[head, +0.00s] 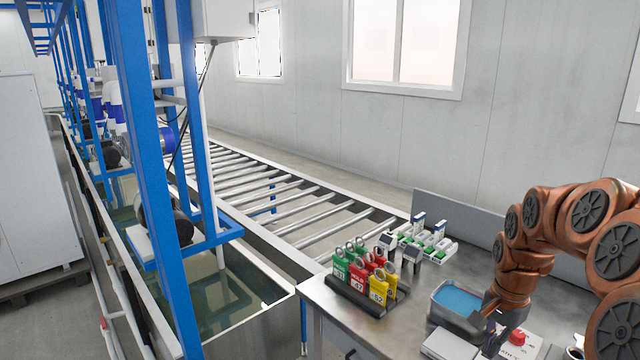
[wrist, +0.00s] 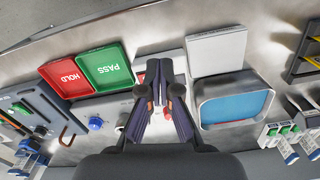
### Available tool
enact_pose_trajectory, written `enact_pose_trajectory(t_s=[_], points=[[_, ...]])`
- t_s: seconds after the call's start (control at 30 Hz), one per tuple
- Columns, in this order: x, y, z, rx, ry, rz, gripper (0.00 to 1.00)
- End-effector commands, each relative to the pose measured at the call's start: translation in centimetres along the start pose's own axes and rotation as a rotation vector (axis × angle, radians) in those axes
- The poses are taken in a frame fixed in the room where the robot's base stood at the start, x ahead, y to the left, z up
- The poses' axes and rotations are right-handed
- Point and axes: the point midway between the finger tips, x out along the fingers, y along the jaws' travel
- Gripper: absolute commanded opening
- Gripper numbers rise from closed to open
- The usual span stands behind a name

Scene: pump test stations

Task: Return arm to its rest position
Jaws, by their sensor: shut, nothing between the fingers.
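My arm is the orange-brown jointed arm at the right of the head view. My gripper (head: 492,328) points down over the steel bench (head: 325,292), near a grey tray with a blue inside (head: 458,300). In the wrist view my gripper (wrist: 160,137) shows its two dark fingers close together, with nothing held. The fingers hang over a white box with a red knob (head: 517,338) and partly hide it. The blue-lined tray also shows in the wrist view (wrist: 234,108), right of the fingers.
Green PASS (wrist: 106,72) and red HOLD (wrist: 68,80) trays lie left of the fingers in the wrist view. A rack of coloured numbered tags (head: 366,283) stands on the bench. A roller conveyor (head: 290,205) and blue frames (head: 150,150) stand beyond and left.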

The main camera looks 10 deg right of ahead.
Motion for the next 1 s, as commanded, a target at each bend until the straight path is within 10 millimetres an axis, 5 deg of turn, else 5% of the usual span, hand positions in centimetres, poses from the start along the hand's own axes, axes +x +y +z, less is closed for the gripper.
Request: enact_pose_trajectory(t_s=[0.27, 0.5, 0.8, 1.0], points=[[-2.3, -0.3, 10.8, -0.372, -0.022, 0.023, 0.00], [-2.8, 2.3, 18.7, -0.657, -0.048, 0.055, 0.00], [-2.3, 7.6, 26.4, -0.966, -0.081, 0.091, 0.00], [-1.5, 10.8, 29.4, -1.103, -0.105, 0.104, 0.00]])
